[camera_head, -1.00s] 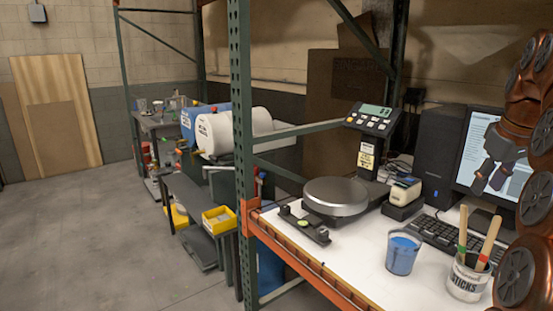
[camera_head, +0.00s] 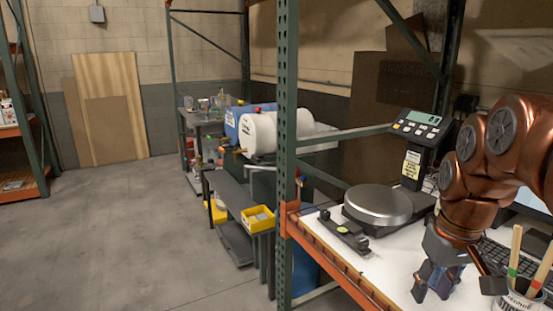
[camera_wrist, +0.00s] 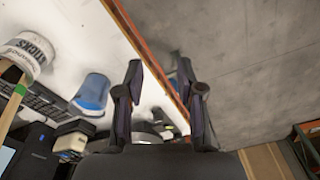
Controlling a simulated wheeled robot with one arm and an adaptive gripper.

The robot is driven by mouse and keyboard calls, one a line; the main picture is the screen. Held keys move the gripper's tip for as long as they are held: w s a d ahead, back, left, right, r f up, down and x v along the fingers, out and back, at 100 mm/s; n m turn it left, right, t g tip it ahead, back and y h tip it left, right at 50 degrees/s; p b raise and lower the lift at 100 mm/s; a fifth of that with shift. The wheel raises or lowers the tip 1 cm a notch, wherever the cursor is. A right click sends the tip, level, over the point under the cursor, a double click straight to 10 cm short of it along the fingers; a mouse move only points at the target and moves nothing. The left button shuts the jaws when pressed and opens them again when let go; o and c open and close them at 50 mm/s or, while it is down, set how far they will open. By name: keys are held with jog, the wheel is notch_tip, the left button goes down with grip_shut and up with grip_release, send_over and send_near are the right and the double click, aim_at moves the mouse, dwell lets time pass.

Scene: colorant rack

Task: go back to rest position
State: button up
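My copper-coloured arm reaches in from the right in the head view. Its dark gripper (camera_head: 436,284) hangs over the front part of the white tabletop (camera_head: 385,262). In the wrist view my gripper (camera_wrist: 160,75) has its two fingers spread apart, with nothing held between them. Beyond the fingers lie the table's orange front edge and the grey floor. A blue cup (camera_wrist: 91,94) stands beside the fingers in the wrist view; in the head view the gripper and arm hide it.
A scale (camera_head: 377,205) stands on the table behind the gripper. A stick cup (camera_head: 518,298) with wooden sticks is at the right, close to the arm. A green rack post (camera_head: 286,150) rises at the table's left corner. Open floor (camera_head: 120,240) lies left.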

jog(key=s+a+f+g, duration=0.1)
jog(key=s+a+f, duration=0.3)
jog(key=s, duration=0.5)
jog(key=s+a+f+g+p, duration=0.1)
jog(key=s+a+f, duration=0.4)
jog(key=s+f, duration=0.3)
jog(key=shift+s+f+m+g, duration=0.25)
jog(key=shift+s+m+g, duration=0.05)
jog(key=shift+s, duration=0.3)
